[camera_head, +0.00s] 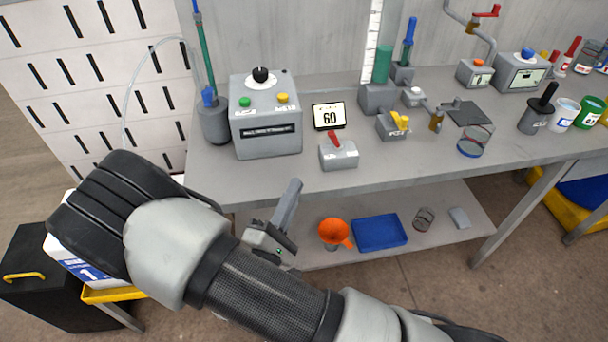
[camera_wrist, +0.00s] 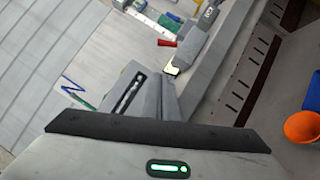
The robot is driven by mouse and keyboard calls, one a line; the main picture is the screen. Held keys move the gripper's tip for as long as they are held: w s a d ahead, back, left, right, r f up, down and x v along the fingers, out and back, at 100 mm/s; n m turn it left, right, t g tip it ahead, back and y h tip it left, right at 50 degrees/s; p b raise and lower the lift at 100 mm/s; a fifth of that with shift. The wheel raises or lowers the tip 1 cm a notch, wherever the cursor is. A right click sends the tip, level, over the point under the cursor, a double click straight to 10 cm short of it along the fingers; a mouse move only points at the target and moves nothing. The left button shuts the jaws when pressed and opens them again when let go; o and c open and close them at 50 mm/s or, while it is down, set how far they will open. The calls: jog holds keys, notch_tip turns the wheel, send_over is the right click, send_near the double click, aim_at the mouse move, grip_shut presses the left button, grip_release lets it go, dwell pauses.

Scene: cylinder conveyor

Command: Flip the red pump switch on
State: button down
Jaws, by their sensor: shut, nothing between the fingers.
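The red pump switch (camera_head: 334,140) is a small red lever on top of a light grey box (camera_head: 340,157) near the front edge of the bench. The lever leans up and to the left in the head view. A red lever-like piece (camera_wrist: 167,43) beside a grey block shows in the wrist view, beyond my fingers. It looks like the same switch. My gripper (camera_head: 293,188) is shut and empty. Its fingers point up in the head view, in front of the bench edge, below and to the left of the switch box. The gripper is apart from the switch.
A grey control box (camera_head: 266,140) with a black knob and green and yellow buttons stands left of the switch. A display reading 60 (camera_head: 328,116) stands behind it. A yellow-handled valve (camera_head: 398,122) is to its right. The lower shelf holds an orange funnel (camera_head: 331,231) and blue tray (camera_head: 379,232).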

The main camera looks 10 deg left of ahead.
send_near(335, 140)
jog(key=w+a, duration=0.1)
jog(key=w, duration=0.1)
jog(key=w+a, duration=0.2)
jog(key=shift+w+a+f, duration=0.1)
jog(key=shift+w+a, duration=0.1)
jog(key=shift+w, duration=0.15)
jog(key=shift+w+d+r, duration=0.25)
jog(key=shift+d+r, duration=0.05)
jog(key=shift+d, duration=0.2)
jog(key=shift+w+d+r, duration=0.25)
jog(key=shift+d, duration=0.25)
jog(key=shift+w+d+r, duration=0.25)
jog(key=shift+w+d, duration=0.05)
jog(key=shift+d, duration=0.25)
